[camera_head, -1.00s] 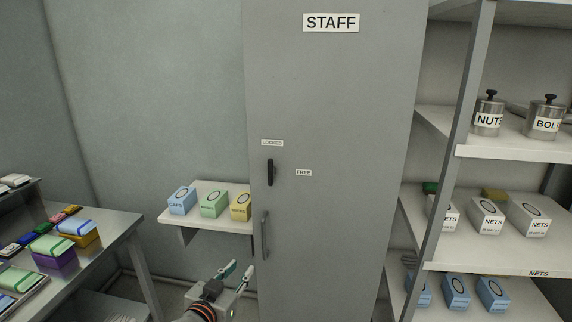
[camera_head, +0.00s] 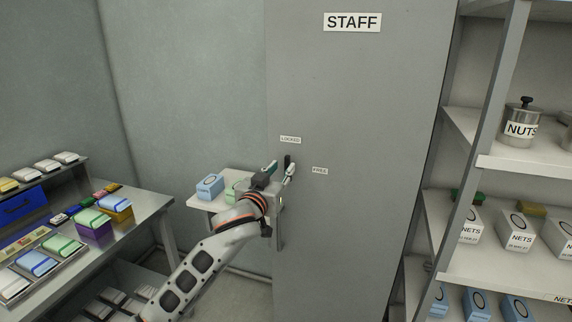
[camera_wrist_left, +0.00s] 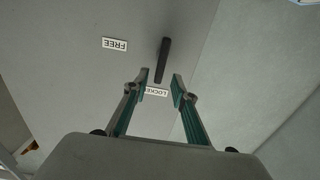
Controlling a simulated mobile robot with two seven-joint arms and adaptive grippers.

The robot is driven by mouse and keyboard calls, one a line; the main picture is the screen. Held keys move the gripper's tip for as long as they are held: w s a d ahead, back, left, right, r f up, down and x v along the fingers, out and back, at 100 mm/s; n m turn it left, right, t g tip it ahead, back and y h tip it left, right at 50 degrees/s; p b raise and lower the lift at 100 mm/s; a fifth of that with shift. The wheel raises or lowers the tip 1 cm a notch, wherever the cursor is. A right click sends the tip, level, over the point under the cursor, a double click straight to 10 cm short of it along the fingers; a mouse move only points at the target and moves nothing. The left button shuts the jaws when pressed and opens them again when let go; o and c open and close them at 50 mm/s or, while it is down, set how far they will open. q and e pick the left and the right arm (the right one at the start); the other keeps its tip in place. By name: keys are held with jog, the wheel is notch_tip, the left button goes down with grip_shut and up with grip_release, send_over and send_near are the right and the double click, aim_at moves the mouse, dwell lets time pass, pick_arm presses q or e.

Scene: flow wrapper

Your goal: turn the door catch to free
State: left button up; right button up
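The door catch (camera_head: 287,160) is a short black handle on the grey locker door (camera_head: 350,110). It stands upright, its upper end pointing at the LOCKED label (camera_head: 290,140). The FREE label (camera_head: 320,170) is to its right. My left gripper (camera_head: 280,169) is at the catch and hides its lower part in the head view. In the left wrist view, which is upside down, the gripper (camera_wrist_left: 160,79) is open, with the LOCKED end of the catch (camera_wrist_left: 164,58) showing between its fingertips. I see no contact. My right gripper is in neither view.
A metal table (camera_head: 150,205) with packs stands further left. Shelving (camera_head: 520,165) with canisters and boxes stands right.

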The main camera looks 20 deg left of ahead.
aim_at(286, 163)
pick_arm(q)
jog(key=shift+w+d, duration=0.1)
jog(key=shift+w, duration=1.65)
grip_shut()
